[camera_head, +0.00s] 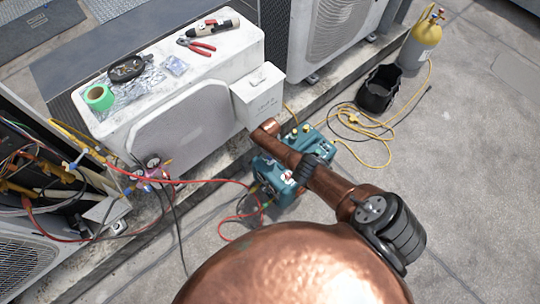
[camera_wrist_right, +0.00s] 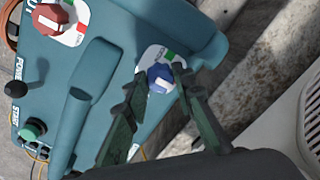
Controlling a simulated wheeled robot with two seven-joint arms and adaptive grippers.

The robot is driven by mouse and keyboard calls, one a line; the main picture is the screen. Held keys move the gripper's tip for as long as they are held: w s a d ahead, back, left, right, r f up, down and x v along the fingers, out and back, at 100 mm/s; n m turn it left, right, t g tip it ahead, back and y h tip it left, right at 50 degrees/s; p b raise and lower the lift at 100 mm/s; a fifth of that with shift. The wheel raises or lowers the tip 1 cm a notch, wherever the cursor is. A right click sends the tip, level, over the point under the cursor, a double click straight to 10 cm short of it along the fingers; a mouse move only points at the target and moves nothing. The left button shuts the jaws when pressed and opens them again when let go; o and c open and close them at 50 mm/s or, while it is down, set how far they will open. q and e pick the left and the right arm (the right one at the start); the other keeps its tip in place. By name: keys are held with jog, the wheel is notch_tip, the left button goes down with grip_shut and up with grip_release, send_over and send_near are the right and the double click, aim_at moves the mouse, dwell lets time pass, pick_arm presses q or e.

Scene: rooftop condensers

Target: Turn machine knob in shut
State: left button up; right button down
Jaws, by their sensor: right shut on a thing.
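The teal machine (camera_head: 277,174) stands on the ground beside the white unit's plinth; its panel (camera_wrist_right: 110,60) fills the left of the right wrist view. A blue knob (camera_wrist_right: 161,78) with a white pointer line sits on a white dial plate with a green mark. My right gripper (camera_wrist_right: 159,77) has its two dark fingers on either side of the blue knob, shut on it. In the head view my right arm reaches the machine and hides part of it. A red knob (camera_wrist_right: 50,18) sits on another plate at upper left. My left gripper is not seen.
A black lever (camera_wrist_right: 16,89) and a green button (camera_wrist_right: 33,128) are on the panel. Red and yellow hoses (camera_head: 385,147) lie around the machine. Tools lie on the white condenser (camera_head: 190,92). Right-hand floor is clear.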

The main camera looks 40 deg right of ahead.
dwell(0.4)
jog(key=c, duration=1.9)
grip_release()
jog(key=shift+c, duration=0.2)
jog(key=o, duration=0.3)
jog(key=shift+a+r, duration=0.1)
jog(key=shift+r, duration=0.3)
notch_tip(320, 180, up, 11)
jog(key=shift+r, duration=0.1)
